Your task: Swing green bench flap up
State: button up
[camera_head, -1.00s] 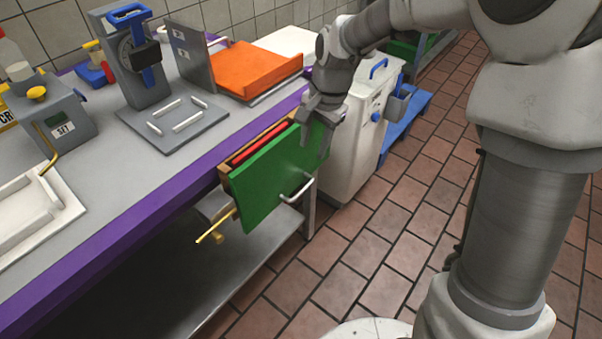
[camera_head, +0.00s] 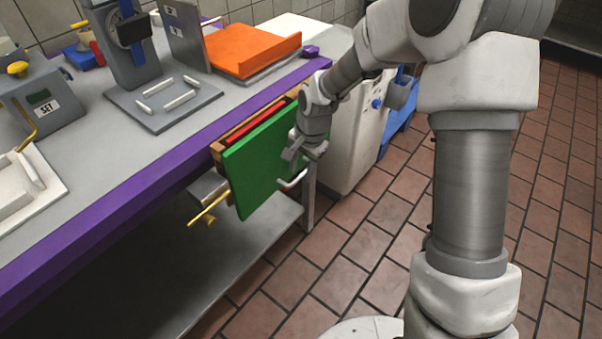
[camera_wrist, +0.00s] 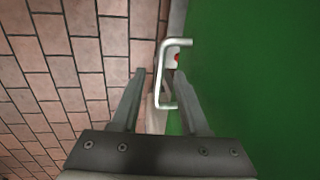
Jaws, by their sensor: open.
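The green flap (camera_head: 262,166) hangs on the bench front below the purple edge, tilted outward in the head view. A light metal handle (camera_head: 294,180) sticks out near its right edge. In the wrist view the green flap (camera_wrist: 255,80) fills the right side. Its handle (camera_wrist: 171,76) lies ahead of my gripper (camera_wrist: 161,78), its lower part between the open fingers as seen there. I cannot tell whether a finger touches it. In the head view my gripper (camera_head: 303,156) is at the flap's right side, just above the handle, partly hiding the flap.
A wooden drawer with a red item (camera_head: 243,137) sits behind the flap. A yellow rod (camera_head: 208,208) juts out at lower left. A white cabinet (camera_head: 353,130) stands to the right. The tiled floor (camera_head: 370,240) in front is clear.

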jog(key=shift+f, duration=0.2)
grip_shut()
dwell(1.4)
